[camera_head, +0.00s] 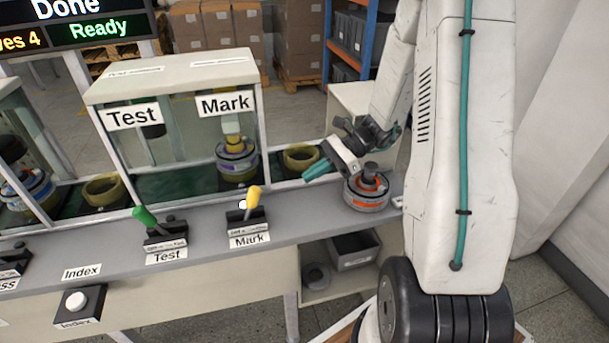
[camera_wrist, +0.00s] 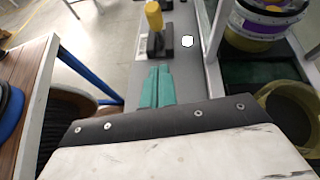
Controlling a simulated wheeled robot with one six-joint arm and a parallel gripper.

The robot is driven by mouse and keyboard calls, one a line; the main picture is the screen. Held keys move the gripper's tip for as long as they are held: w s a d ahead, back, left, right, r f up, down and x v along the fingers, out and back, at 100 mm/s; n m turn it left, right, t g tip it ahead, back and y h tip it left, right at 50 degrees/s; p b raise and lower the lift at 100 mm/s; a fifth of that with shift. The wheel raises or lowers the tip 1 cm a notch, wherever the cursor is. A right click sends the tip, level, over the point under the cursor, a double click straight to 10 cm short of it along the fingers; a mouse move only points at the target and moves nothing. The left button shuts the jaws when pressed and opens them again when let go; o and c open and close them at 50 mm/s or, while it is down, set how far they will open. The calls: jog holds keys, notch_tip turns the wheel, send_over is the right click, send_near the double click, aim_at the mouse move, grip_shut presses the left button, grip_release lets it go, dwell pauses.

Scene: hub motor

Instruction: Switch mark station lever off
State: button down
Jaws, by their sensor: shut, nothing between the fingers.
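The Mark lever (camera_head: 253,197) has a yellow handle and stands on a black base on the grey ledge, above a "Mark" label. Its handle leans up and slightly right in the head view. It also shows in the wrist view (camera_wrist: 154,18), beyond my fingertips. My gripper (camera_head: 318,170) has teal fingers and is to the right of the lever, apart from it. In the wrist view my gripper (camera_wrist: 157,85) has its fingers together with nothing between them, pointing along the ledge toward the lever.
A green Test lever (camera_head: 145,217) stands left of the Mark lever. A hub motor (camera_head: 366,190) with an orange band sits on the ledge under my wrist. The glass-fronted station (camera_head: 178,75) runs behind the ledge. The white Index button (camera_head: 76,300) is at lower left.

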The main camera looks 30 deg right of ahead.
send_near(250, 206)
jog(key=f, duration=0.1)
jog(key=d+f, duration=0.1)
jog(key=w+f, duration=0.1)
jog(key=shift+d+f, duration=0.2)
jog(key=shift+f, duration=0.1)
jog(key=a, duration=0.2)
jog(key=a+r, duration=0.1)
jog(key=shift+w+a, duration=0.1)
jog(key=shift+w, duration=0.2)
jog(key=shift+w+a+r, duration=0.1)
jog(key=shift+a, duration=0.3)
